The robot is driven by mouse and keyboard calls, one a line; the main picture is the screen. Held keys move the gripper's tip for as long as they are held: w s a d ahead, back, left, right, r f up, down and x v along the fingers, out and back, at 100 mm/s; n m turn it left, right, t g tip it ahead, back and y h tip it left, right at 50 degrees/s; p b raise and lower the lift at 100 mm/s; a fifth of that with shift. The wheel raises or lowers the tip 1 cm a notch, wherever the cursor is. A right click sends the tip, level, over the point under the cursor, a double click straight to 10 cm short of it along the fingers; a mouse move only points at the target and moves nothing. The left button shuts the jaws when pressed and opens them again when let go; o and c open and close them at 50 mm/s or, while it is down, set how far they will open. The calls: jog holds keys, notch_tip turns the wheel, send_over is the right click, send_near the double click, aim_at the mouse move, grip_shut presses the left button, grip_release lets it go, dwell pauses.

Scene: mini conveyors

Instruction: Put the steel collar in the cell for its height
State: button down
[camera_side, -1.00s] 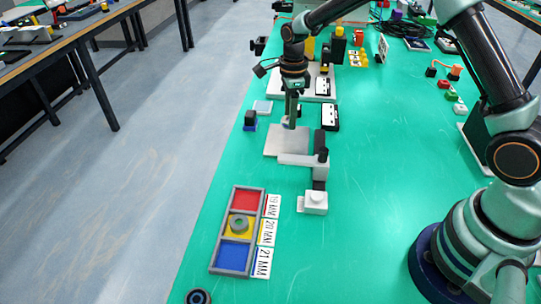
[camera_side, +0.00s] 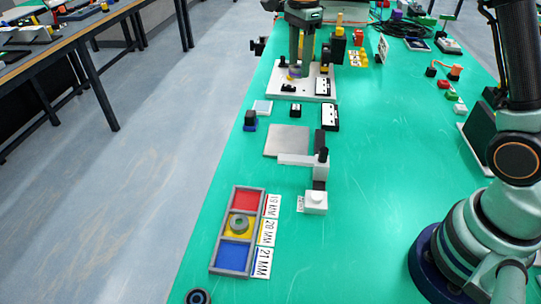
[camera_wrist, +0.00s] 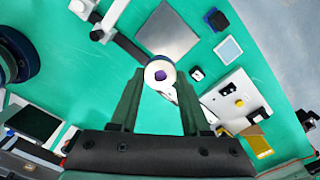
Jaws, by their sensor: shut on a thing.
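The red cell (camera_side: 244,202), by "19 MM", and the blue cell (camera_side: 234,252), by "21 MM", are empty. My gripper (camera_side: 296,68) points down at the back, over or near a white fixture plate (camera_side: 316,93). It is shut on a pale round piece with a purple centre, which shows between the fingertips in the wrist view (camera_wrist: 160,73). Whether that piece touches the plate is unclear.
A bare grey metal plate (camera_side: 287,141) lies in front of the gripper, beside a height gauge (camera_side: 315,202) with a pale arm. Small dark blocks (camera_side: 250,120), a pale square pad (camera_side: 262,107) and a black-and-white box (camera_side: 330,117) stand around.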

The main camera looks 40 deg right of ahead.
jog(key=s+n, duration=0.8)
jog(key=n, duration=0.8)
jog(key=m, duration=0.2)
send_over(341, 169)
jog(key=f, duration=0.2)
notch_tip(341, 169, down, 19)
jog(key=shift+f, duration=0.2)
jog(key=c, duration=0.8)
grip_release()
jog(key=shift+f, duration=0.15)
jog(key=shift+o, duration=0.7)
